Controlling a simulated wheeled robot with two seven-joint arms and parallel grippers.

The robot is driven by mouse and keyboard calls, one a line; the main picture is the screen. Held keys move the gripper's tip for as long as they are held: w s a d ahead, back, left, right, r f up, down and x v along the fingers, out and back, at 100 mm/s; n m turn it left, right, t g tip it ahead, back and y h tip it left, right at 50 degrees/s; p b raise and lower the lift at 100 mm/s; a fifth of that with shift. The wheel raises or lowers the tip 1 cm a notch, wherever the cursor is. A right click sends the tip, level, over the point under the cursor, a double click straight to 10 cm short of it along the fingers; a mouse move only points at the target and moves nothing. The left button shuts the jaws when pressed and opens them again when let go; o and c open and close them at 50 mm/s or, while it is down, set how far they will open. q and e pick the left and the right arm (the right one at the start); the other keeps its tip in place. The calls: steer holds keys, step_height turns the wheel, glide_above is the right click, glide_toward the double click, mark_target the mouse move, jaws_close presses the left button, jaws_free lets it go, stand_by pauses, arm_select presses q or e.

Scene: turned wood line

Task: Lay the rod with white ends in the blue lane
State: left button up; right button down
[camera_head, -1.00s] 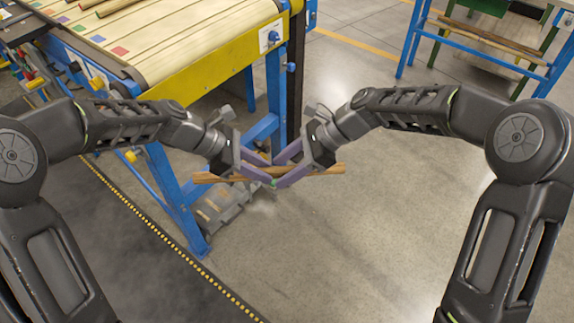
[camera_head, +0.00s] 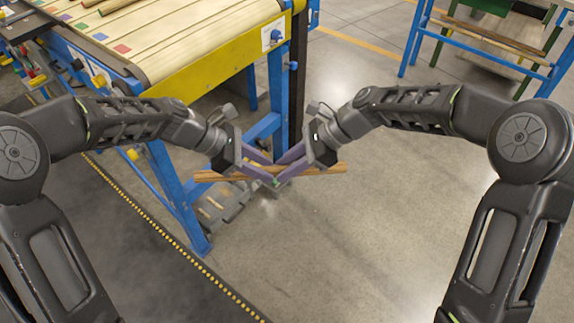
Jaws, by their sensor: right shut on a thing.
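A brown wooden rod (camera_head: 325,169) is held roughly level in front of the conveyor's end, above the floor. Its ends stick out on both sides of my grippers, and I cannot tell whether they are white. My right gripper (camera_head: 281,174) is shut on the rod near its middle. My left gripper (camera_head: 266,172) meets it there, its purple fingers at the rod beside the right ones; whether they are closed on it is unclear. The conveyor bed (camera_head: 180,40) at upper left has lanes marked by small coloured squares, one bluish (camera_head: 65,17).
More wooden rods (camera_head: 115,6) lie on the conveyor's far part. Its yellow side rail (camera_head: 215,57) and blue legs (camera_head: 175,190) stand left of the grippers. A blue-framed rack (camera_head: 480,42) with wooden pieces stands at upper right. Open floor (camera_head: 380,220) lies between.

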arm_select(q)
steer(key=o, duration=0.3)
steer(key=shift+o, duration=0.2)
steer(key=shift+s, duration=0.1)
steer(key=v, duration=1.2)
